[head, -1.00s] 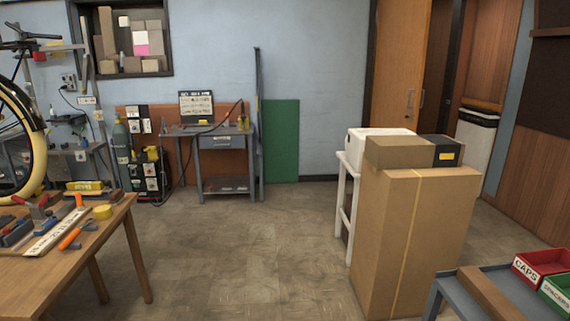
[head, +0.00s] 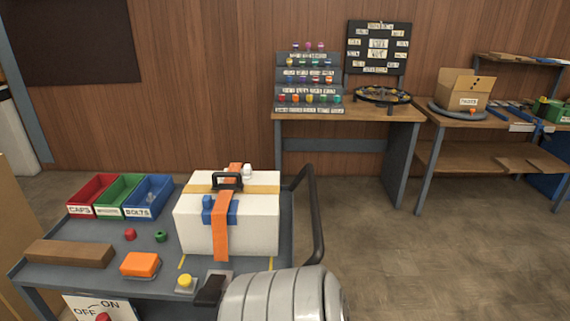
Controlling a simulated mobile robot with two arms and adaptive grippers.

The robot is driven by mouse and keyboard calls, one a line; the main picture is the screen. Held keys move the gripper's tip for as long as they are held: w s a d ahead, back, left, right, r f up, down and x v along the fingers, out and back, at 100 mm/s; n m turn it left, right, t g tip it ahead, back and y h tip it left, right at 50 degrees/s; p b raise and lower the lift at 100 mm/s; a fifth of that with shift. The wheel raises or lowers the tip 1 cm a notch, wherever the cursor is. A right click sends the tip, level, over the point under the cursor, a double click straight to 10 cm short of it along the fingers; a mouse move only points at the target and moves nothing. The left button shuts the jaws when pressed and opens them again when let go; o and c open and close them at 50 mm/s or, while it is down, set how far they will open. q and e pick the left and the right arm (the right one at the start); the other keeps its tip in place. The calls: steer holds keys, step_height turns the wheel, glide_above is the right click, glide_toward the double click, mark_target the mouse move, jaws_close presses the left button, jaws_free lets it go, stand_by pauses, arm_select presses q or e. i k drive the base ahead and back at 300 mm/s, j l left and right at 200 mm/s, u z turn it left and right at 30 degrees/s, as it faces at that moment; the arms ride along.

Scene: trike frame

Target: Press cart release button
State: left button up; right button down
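A yellow round button (head: 185,281) sits on a small pale base at the near edge of the grey cart top (head: 75,240). A black block (head: 210,291) on a grey plate is just right of it; I cannot tell what it is. A thick grey-white link of my arm fills the bottom middle and hides the cart's near right corner. I make out no gripper fingers in the view.
The cart carries a strapped white box (head: 255,218), red (head: 90,190), green (head: 117,193) and blue (head: 148,195) bins, a wooden block (head: 68,253), and an orange block (head: 140,264). A dark handle (head: 315,205) rises at its right. Workbenches (head: 345,113) line the wall; the right floor is clear.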

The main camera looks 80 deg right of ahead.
mark_target(184, 280)
steer(key=k+l+z, duration=0.1)
steer(key=k+z, duration=0.25)
steer(key=k+l+z, duration=0.15)
steer(key=z, duration=0.25)
steer(key=k+z, duration=0.15)
steer(key=z, duration=1.45)
